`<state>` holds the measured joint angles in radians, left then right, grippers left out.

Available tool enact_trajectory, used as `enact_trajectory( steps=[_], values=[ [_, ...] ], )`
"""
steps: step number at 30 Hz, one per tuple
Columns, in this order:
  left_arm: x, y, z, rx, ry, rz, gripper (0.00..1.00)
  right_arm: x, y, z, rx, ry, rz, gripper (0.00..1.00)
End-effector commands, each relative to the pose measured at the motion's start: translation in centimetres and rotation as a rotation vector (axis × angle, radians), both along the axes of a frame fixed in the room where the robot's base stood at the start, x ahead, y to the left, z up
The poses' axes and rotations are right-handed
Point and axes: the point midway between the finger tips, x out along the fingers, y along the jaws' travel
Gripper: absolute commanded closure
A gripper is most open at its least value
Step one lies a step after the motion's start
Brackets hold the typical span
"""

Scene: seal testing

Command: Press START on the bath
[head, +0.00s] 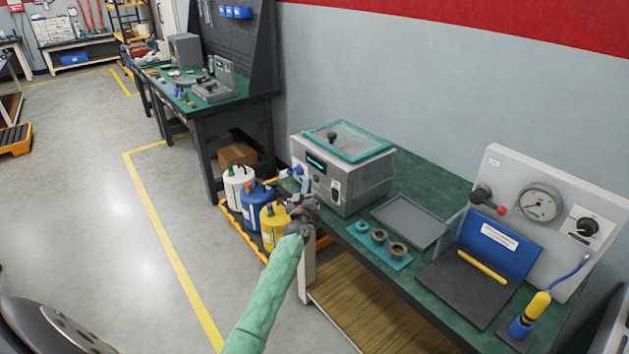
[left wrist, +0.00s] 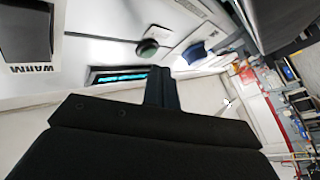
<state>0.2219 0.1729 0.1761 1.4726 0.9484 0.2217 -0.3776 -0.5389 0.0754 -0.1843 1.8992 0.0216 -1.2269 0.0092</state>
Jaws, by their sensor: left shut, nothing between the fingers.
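The bath (head: 372,186) is a grey metal box with a teal-rimmed clear lid on the green bench. Its front has a lit display (head: 316,162), which also shows in the left wrist view (left wrist: 118,76). A round dark green button (left wrist: 147,49) sits on the front panel in the left wrist view; no START lettering is readable there. A dark switch (left wrist: 28,28) is labelled WARM. My left gripper (left wrist: 162,84) is shut and empty, close to the front panel near the display and green button. In the head view it (head: 302,203) is before the bath's lower front; contact cannot be told.
Several drums (head: 256,206) stand on the floor at the bench's left end. The floor at left is open.

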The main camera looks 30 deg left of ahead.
Motion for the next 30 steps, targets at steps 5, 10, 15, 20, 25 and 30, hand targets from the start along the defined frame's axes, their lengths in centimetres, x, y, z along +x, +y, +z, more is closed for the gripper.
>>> enact_trajectory(
  steps=[5,10,15,20,25,30],
  values=[
    [0.0,0.0,0.0,0.0,0.0,0.0,1.0,0.04,0.0,0.01,0.0,0.0,0.0,1.0],
    [0.22,-0.1,0.05,-0.001,0.0,0.0,1.0,0.03,-0.01,0.04,0.0,0.0,0.0,1.0],
    [0.68,-0.28,0.04,-0.001,0.0,0.0,1.0,0.02,0.0,0.09,0.0,0.0,0.0,1.0],
    [0.79,-0.33,0.04,0.0,0.0,0.0,1.0,-0.04,-0.01,0.06,0.0,0.001,0.0,1.0],
    [0.81,-0.34,0.09,0.0,0.0,0.0,1.0,-0.12,-0.01,0.0,0.0,0.002,0.0,1.0],
    [0.89,-0.39,0.12,-0.001,-0.001,0.0,1.0,-0.17,-0.01,-0.03,-0.001,0.003,0.0,1.0]
  ],
)
